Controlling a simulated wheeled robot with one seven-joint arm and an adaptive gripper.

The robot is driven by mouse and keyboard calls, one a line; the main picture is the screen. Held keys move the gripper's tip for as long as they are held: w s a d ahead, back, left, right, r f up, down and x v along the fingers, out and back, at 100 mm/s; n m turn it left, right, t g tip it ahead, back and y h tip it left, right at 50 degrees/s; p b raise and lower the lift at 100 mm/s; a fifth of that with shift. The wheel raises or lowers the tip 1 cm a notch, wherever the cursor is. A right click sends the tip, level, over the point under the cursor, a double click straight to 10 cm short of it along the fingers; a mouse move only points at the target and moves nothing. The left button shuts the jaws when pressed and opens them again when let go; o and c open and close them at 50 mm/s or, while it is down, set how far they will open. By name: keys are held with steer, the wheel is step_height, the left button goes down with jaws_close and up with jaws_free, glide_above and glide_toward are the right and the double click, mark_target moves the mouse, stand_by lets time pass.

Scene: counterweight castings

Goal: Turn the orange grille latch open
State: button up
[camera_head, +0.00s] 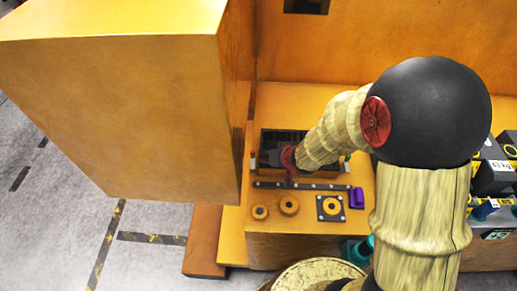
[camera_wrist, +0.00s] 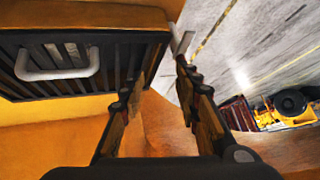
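The dark slatted grille (camera_wrist: 75,68) with a light grey handle (camera_wrist: 57,73) fills the upper left of the wrist view. It also shows in the head view as a dark panel (camera_head: 275,140) set in the orange casting. A small pale grey tab (camera_wrist: 181,43), which looks like the latch, stands beside the grille's right edge. I see no orange colour on it. My gripper (camera_wrist: 168,62) is open, its fingers apart and their tips close to the tab; I cannot tell whether they touch it.
A large orange block (camera_head: 110,100) stands at left in the head view. On the ledge in front of the grille are round knobs (camera_head: 289,205), a square plate (camera_head: 331,208) and a purple piece (camera_head: 356,198). Dark boxes stand at far right. Grey floor is open at left.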

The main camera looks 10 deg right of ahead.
mark_target(253, 152)
steer(key=shift+w+a+f+n+y+b, duration=0.3)
steer(key=shift+w+a+f+n, duration=0.4)
steer(key=shift+w+a+n, duration=0.2)
steer(key=shift+w+a+f+n+y+b, duration=0.25)
steer(key=shift+w+a+f+n+b, duration=0.1)
steer(key=shift+w+a+f+n, duration=0.45)
steer(key=shift+w+a+f+n+y+b, duration=0.3)
steer(key=shift+w+a+f+n, duration=0.25)
steer(key=shift+w+a+n, duration=0.45)
steer(key=shift+a, duration=0.1)
steer(key=shift+c, duration=1.4)
jaws_close()
